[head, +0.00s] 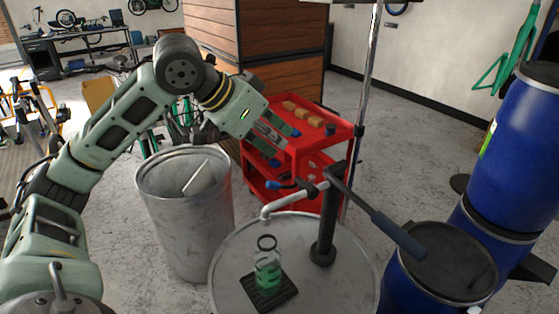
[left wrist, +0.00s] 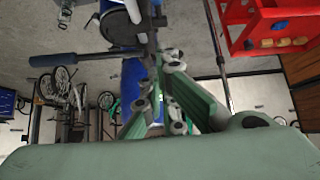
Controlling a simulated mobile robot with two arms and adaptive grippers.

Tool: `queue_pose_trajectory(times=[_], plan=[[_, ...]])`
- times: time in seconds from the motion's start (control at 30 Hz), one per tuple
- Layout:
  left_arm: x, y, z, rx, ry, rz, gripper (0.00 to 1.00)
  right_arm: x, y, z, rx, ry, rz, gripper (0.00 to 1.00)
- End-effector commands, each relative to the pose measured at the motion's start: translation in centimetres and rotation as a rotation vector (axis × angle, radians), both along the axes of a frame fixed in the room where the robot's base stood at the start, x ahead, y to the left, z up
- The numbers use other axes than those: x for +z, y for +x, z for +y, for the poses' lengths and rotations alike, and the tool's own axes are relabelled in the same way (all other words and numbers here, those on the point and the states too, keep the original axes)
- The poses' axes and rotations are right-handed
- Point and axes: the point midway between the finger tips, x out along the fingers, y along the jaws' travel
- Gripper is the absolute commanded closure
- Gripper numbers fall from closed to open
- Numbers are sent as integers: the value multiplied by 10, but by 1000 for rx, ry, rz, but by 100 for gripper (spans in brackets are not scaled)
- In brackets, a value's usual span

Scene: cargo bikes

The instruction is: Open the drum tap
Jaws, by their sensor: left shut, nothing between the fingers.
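A glass beaker with green liquid (head: 267,270) sits on a dark square mat under the spout. My left gripper (head: 285,147) is shut and empty, behind and above the tap lever, apart from it. Its fingers also show in the left wrist view (left wrist: 175,98). My right gripper is not in view.
A red cart (head: 345,128) with small blocks stands behind the tap. An open metal bin (head: 185,235) stands left of the drum. Blue barrels (head: 515,150) stand at the right. A thin metal pole (head: 366,100) rises behind the post.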

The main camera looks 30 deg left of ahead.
Motion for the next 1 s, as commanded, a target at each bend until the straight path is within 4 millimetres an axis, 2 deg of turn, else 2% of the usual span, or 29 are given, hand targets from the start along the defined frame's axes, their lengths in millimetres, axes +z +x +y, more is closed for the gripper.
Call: queue_pose_trajectory(times=[0.17, 0.4, 0.6, 1.0], plan=[[-29, 25, -12, -3, -4, 5, 100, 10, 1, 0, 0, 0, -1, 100], [-53, 11, -4, 2, 3, 2, 100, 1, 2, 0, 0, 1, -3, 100], [-61, 5, -2, -1, 1, 1, 100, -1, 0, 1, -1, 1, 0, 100], [-62, 4, -2, -1, 0, -1, 100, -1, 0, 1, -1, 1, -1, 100]])
